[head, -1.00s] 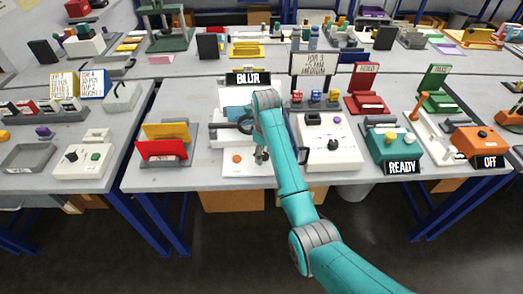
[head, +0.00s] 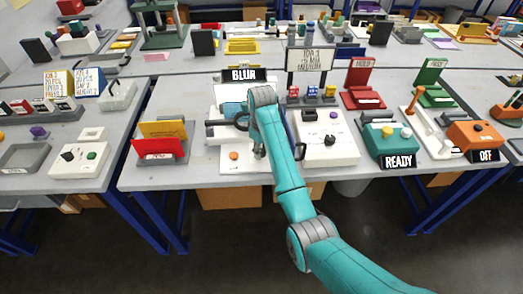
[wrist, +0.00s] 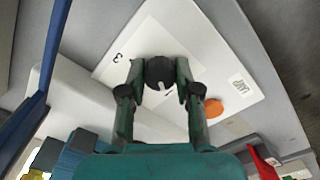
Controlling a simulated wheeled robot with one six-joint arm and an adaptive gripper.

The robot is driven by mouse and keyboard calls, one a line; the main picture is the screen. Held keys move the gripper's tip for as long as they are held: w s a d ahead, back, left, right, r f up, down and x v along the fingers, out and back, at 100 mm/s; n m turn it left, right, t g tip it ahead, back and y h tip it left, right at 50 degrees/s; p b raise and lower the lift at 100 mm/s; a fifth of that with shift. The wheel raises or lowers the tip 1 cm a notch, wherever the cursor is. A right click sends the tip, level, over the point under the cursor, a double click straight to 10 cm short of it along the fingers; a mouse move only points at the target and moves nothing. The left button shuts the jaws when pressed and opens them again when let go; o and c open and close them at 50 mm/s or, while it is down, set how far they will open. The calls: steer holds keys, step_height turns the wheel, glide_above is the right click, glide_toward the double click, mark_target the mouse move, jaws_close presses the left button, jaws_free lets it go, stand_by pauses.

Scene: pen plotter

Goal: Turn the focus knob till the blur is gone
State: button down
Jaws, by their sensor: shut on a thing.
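The focus knob (wrist: 160,72) is a dark round knob on a white panel (wrist: 208,60) with printed numbers, seen in the wrist view. My gripper (wrist: 160,82) is shut on it, one fingertip at each side. In the head view my gripper (head: 260,153) is low over the right part of the white machine's base, and my arm hides the knob. A black sign (head: 242,75) at the back of this machine reads BLUR.
An orange button (wrist: 213,108) is close to the right finger; it also shows in the head view (head: 233,155). A red and yellow file holder (head: 160,145) stands left. A white box with a black knob (head: 328,142) stands right, near my arm. Beyond it is a teal READY device (head: 390,140).

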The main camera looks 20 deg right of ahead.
steer(key=m, duration=0.5)
steer(key=shift+m, duration=0.4)
steer(key=m, duration=0.5)
stand_by(0.4)
steer(key=c, duration=0.8)
jaws_free()
